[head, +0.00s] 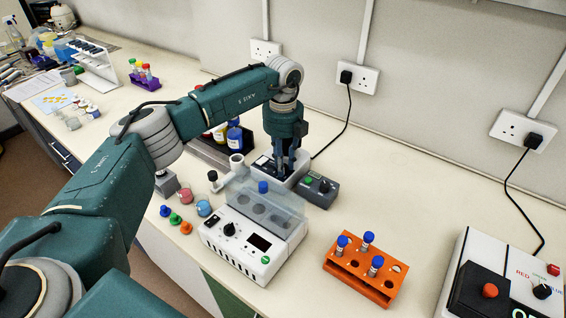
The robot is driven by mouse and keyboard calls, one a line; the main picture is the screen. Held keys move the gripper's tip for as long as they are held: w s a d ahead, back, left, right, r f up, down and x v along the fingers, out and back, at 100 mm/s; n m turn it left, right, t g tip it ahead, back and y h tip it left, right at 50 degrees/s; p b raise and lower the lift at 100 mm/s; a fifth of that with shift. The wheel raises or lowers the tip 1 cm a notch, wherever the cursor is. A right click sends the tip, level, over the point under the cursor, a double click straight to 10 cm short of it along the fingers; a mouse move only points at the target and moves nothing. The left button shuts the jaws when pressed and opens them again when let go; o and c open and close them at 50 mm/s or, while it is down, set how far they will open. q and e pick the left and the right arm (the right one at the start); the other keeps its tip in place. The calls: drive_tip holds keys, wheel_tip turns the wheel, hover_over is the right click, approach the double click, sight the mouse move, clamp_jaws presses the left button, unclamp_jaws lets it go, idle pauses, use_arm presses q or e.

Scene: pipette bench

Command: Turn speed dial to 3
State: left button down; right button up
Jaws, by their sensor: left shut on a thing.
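My right gripper is not in view.
The white machine (232,247) with a clear lid, black knob and display stands in front of the gripper. An orange rack (362,280) with blue-capped tubes is to its right. Bottles (235,135) stand behind my arm. A cable rises to the wall socket (357,78).

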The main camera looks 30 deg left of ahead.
use_arm(q)
drive_tip(key=c, duration=1.5)
unclamp_jaws()
drive_tip(key=shift+w+r, duration=0.1)
drive_tip(key=shift+r, duration=0.05)
wheel_tip(320, 180, up, 12)
drive_tip(key=shift+f, duration=0.1)
